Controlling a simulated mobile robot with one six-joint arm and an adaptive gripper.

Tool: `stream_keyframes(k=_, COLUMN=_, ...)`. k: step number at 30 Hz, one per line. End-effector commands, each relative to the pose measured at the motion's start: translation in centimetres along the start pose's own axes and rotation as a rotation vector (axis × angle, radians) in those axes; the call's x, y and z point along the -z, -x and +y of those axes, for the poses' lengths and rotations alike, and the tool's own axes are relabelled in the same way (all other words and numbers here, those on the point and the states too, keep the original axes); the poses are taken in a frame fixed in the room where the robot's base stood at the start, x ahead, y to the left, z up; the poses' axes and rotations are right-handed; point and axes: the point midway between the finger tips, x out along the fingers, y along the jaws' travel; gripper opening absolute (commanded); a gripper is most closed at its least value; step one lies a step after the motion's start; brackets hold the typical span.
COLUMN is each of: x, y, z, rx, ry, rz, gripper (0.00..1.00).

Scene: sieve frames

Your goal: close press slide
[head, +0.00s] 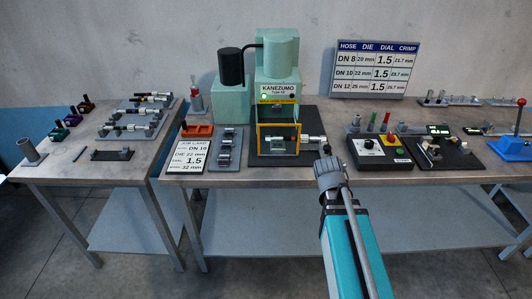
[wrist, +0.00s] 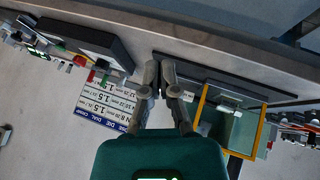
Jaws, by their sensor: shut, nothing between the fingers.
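The green press (head: 278,92), labelled KANEZUMO, stands at the back of the middle table on a dark base plate. A yellow frame (head: 259,140) surrounds its front opening. A silver and white cylindrical piece (head: 312,139) sticks out to the right of the frame. I cannot tell which part is the slide. My gripper (head: 325,150) is just right of this piece, above the table's front part; whether it touches is unclear. In the wrist view my gripper (wrist: 161,62) is shut and empty, beside the base plate. The yellow frame (wrist: 201,105) shows right of it, upside down.
A control box (head: 380,151) with a dial and buttons stands right of my gripper. A job card (head: 188,157) and a grey tray (head: 226,150) lie left of the press. A blue lever device (head: 514,148) stands far right. A settings board (head: 376,68) is behind.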

Motion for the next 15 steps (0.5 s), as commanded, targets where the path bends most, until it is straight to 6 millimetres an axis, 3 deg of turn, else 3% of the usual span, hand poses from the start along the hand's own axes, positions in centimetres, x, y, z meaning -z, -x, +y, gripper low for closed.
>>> stream_keyframes(k=1, x=0.9, y=-1.3, z=0.3, rx=-0.035, ry=0.020, rz=0.061, gripper=0.00)
stream_keyframes(k=6, x=4.7, y=-2.6, z=1.6, rx=-0.145, ry=0.108, rz=0.273, gripper=0.00)
stream_keyframes(k=15, x=10.8, y=-3.1, z=1.7, rx=-0.292, ry=0.322, rz=0.637, gripper=0.00)
